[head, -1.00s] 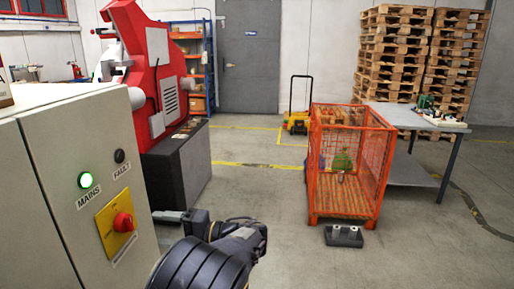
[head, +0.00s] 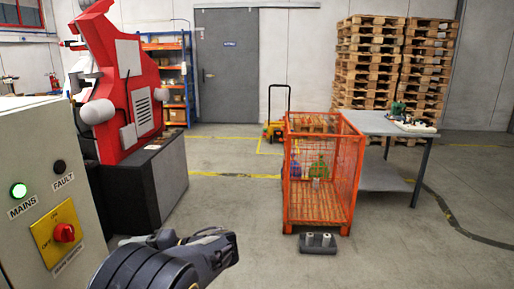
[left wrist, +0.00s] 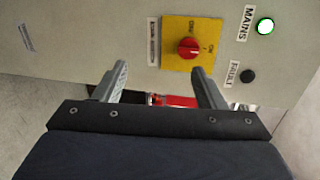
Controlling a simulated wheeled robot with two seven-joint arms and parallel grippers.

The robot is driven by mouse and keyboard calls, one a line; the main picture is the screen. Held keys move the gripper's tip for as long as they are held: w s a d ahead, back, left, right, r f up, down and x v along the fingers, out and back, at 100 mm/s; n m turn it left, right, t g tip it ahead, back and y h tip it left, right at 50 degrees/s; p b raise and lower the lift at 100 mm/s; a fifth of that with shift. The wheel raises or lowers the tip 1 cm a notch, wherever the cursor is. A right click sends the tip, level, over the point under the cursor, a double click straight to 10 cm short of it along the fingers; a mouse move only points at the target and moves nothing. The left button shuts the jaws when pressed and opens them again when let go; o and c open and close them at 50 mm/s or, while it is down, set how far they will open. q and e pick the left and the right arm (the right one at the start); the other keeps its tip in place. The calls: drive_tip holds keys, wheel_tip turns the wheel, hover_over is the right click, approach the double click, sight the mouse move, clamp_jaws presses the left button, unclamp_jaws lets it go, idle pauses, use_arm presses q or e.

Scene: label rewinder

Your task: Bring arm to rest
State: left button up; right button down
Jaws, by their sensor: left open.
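My left arm comes in at the bottom of the head view, and its gripper (head: 130,241) points left towards the grey cabinet. In the left wrist view the two fingers of this gripper (left wrist: 160,82) are apart, with nothing between them. The cabinet (head: 38,150) carries a red rotary switch (head: 64,233) on a yellow plate (head: 45,236), a lit green MAINS lamp (head: 19,190) and a dark FAULT lamp (head: 60,167). In the left wrist view the red switch (left wrist: 188,48) lies beyond the fingertips, apart from them. My right gripper is not in view.
A red machine (head: 112,80) stands on a dark base (head: 155,185) behind the cabinet. A table (head: 385,123) and stacked pallets (head: 375,65) are at right. Floor between base and cage is clear.

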use_arm(q)
drive_tip(key=s+a+f+g+h, duration=0.25)
drive_tip(key=s+f+h, duration=0.55)
drive_tip(key=s+h, duration=0.4)
drive_tip(key=s+d+r+n+t+h, duration=0.2)
drive_tip(key=s+d+t+h, duration=0.5)
drive_tip(key=s+d, duration=0.3)
drive_tip(key=s+t, duration=0.1)
drive_tip(key=s, duration=0.3)
drive_tip(key=shift+s+r+n+h, duration=0.15)
drive_tip(key=shift+r+n+h, duration=0.15)
